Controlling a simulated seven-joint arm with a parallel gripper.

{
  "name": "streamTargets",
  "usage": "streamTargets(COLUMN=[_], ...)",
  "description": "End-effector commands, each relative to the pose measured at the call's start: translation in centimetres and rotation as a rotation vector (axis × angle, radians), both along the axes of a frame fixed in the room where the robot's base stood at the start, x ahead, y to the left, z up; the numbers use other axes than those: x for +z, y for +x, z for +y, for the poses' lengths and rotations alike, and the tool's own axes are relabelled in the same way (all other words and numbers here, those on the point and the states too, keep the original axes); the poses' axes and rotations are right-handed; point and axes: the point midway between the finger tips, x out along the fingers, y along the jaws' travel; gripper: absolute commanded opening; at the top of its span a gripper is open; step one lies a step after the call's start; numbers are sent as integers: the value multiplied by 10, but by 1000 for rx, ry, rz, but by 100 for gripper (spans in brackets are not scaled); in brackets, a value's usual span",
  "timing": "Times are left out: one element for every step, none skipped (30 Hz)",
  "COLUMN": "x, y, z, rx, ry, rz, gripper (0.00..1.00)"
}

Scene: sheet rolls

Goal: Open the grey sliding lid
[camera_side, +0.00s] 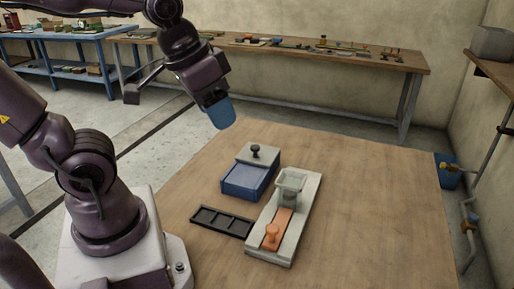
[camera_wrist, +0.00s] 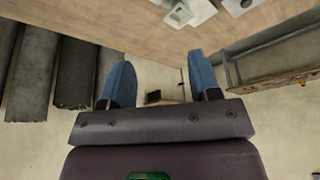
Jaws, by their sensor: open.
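In the side view, a blue box (camera_side: 247,182) stands on the wooden table. A grey lid (camera_side: 268,157) with a black knob (camera_side: 255,149) lies at its back end. The front part of the box shows a blue surface; I cannot tell how deep it is. My gripper (camera_side: 223,122) is in the air above the table's back left edge, behind and left of the box, apart from it. In the wrist view my gripper (camera_wrist: 160,60) has its two blue fingers spread wide with nothing between them.
A grey base (camera_side: 272,250) with an orange slide and knob (camera_side: 271,235) and a grey hopper (camera_side: 290,184) stands right of the box. A black divided tray (camera_side: 222,221) lies in front of it. The right side of the table (camera_side: 380,210) is clear.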

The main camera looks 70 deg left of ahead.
Motion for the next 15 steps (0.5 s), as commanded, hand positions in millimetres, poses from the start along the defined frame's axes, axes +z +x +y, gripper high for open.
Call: streamTargets(x=[-6, -8, -12, -14, -17, -21, -25, -29, -35, -40, -45, -53, -60, -67, -76], y=[10, 16, 26, 33, 40, 50, 57, 65, 74, 81, 88, 96, 102, 108, 115], z=[10, 16, 25, 32, 39, 50, 58, 67, 79, 88, 98, 111, 122, 133, 147], rx=[41, 66, 107, 142, 179, 233, 275, 320, 384, 432, 482, 551, 604, 659, 733], ry=[-9, -16, -28, -38, -49, -65, -78, -90, -106, -118, -131, -146, -156, -167, -180], rz=[48, 72, 104, 126, 146, 171, 192, 209, 231, 248, 264, 284, 297, 311, 327], gripper=[57, 57, 57, 57, 57, 57, 57, 57, 57, 57, 57, 57, 57, 57, 57])
